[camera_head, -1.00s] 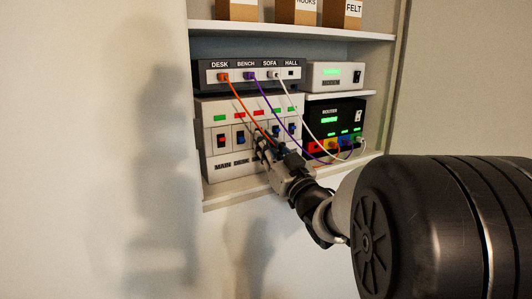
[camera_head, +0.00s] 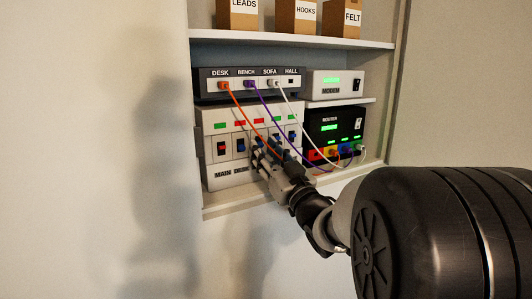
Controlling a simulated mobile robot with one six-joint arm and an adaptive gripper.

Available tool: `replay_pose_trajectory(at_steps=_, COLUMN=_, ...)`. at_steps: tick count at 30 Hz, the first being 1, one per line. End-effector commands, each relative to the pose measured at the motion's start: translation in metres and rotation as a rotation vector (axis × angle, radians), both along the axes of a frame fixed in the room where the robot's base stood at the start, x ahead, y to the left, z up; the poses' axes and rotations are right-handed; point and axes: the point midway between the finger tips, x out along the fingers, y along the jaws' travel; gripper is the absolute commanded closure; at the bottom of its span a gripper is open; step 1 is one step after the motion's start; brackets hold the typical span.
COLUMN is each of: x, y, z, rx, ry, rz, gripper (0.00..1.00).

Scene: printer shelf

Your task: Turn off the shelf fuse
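The white fuse box (camera_head: 208,150) stands on the lower shelf, with a row of switches and small indicator lights above them. The labels MAIN and DESK can be read at the lower left; the labels further right are hidden behind my gripper. The lights are a mix of green and red. My gripper (camera_head: 262,153) is at the front of the box, over its middle and right switches. Its fingers are small and dark here; their opening and any contact with a switch cannot be made out.
A cable panel (camera_head: 210,93) marked DESK, BENCH, SOFA and HALL lies on the box. Orange, purple and white cables hang from it past my gripper to the router (camera_head: 318,118). A modem (camera_head: 330,83) is above the router. Cardboard boxes (camera_head: 295,17) stand on the top shelf.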

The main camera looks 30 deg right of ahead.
Motion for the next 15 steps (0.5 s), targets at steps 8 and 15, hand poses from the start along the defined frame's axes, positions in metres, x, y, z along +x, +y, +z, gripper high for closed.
replay_pose_trajectory(at_steps=8, x=-0.028, y=-0.002, z=-0.009, rx=0.001, ry=0.002, rz=-0.004, gripper=0.67)
replay_pose_trajectory(at_steps=15, x=-0.077, y=-0.004, z=-0.026, rx=0.001, ry=0.001, rz=-0.005, gripper=0.67)
